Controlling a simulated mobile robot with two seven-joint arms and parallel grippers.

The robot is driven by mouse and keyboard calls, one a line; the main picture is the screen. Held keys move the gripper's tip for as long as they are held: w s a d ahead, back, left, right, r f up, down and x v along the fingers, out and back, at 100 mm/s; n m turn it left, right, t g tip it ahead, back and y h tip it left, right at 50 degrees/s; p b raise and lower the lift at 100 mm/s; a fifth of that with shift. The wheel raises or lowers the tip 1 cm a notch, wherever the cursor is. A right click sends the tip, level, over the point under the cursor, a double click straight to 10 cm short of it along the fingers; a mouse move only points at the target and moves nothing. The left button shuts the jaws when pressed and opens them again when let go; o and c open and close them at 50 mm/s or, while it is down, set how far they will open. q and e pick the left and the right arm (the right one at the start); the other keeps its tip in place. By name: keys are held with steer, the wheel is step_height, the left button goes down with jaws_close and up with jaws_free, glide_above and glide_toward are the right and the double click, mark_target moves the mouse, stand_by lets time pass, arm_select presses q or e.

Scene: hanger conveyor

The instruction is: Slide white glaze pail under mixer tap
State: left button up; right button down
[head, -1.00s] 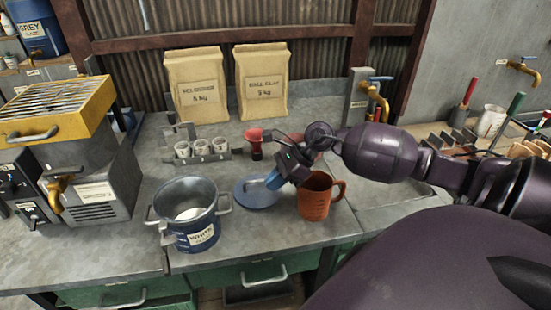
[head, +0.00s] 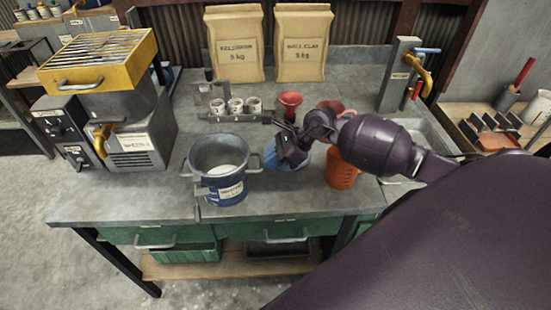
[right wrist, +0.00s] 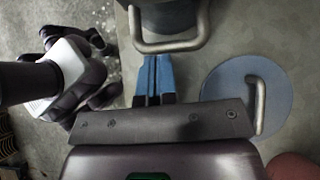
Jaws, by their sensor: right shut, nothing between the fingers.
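The white glaze pail (head: 226,192) is a dark blue and grey pot with side handles and a label. It stands upright on the grey bench, with pale glaze inside. The mixer (head: 150,150) stands to its left, a grey machine with a yellow grate on top. Its brass tap (head: 103,134) is on the front, left of the pail. My right gripper (head: 268,155) is shut and empty, just right of the pail. In the right wrist view its blue fingers (right wrist: 152,78) point at the pail's handle (right wrist: 168,46), a small gap short of it. My left gripper is out of view.
A blue lid (head: 294,160) lies partly hidden behind my right gripper. An orange jug (head: 341,176) stands right of it. Small cups in a rack (head: 236,106) and two paper bags (head: 236,45) are behind. The bench left of the pail, before the mixer, is clear.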

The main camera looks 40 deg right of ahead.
steer(key=shift+w+a, duration=0.1)
steer(key=w+a+b, duration=0.3)
steer(key=w+a, duration=0.4)
steer(key=a, duration=0.5)
steer(key=w+a+b, duration=0.3)
steer(key=w+a, duration=0.4)
steer(key=a, duration=0.6)
steer(key=shift+a, duration=0.25)
